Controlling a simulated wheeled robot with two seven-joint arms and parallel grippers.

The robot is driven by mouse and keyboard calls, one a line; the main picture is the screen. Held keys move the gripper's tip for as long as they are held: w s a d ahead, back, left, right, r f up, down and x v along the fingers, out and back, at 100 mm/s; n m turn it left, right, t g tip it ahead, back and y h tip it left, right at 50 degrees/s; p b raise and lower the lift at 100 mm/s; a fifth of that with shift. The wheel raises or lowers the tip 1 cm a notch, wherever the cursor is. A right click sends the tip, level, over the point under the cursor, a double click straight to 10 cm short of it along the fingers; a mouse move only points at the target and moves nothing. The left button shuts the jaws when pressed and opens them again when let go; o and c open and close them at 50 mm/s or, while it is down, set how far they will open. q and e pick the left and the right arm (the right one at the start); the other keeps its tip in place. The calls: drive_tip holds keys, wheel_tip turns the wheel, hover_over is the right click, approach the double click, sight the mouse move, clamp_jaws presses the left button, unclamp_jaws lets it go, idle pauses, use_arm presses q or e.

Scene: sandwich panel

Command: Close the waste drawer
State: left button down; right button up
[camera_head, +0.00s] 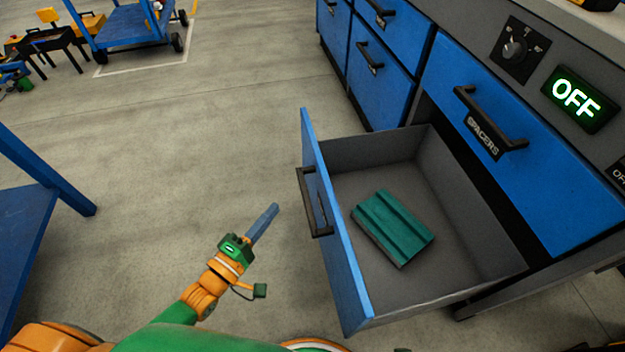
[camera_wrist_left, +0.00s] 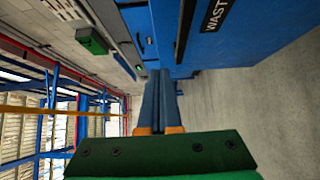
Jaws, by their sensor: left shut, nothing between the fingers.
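The waste drawer (camera_head: 338,230) is pulled well out of the cabinet, with a blue front, a black handle (camera_head: 314,203) and a grey inside. A teal ribbed block (camera_head: 392,228) lies in it. In the left wrist view the drawer front (camera_wrist_left: 245,40) shows close by, with a "WAST" label (camera_wrist_left: 216,15) partly cut off. My left gripper (camera_head: 274,208) is shut and empty, just left of the drawer front and apart from the handle. Its shut fingers also show in the left wrist view (camera_wrist_left: 157,78). My right gripper is not in view.
A shut "SPACERS" drawer (camera_head: 540,165) sits above the open one. A dial (camera_head: 514,50) and a lit "OFF" sign (camera_head: 577,98) are on the panel. A blue frame (camera_head: 30,215) stands at the left. The floor (camera_head: 200,130) between is clear.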

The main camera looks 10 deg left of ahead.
use_arm(q)
drive_tip(key=b, duration=0.2)
approach(319, 171)
drive_tip(key=w+a, duration=0.2)
drive_tip(key=w+d, duration=0.1)
drive_tip(key=w+d+b, duration=0.1)
drive_tip(key=w+d, duration=0.1)
drive_tip(key=shift+d+f, duration=0.1)
drive_tip(key=shift+d, duration=0.25)
drive_tip(key=shift+w+d, duration=0.1)
drive_tip(key=shift+d, duration=0.2)
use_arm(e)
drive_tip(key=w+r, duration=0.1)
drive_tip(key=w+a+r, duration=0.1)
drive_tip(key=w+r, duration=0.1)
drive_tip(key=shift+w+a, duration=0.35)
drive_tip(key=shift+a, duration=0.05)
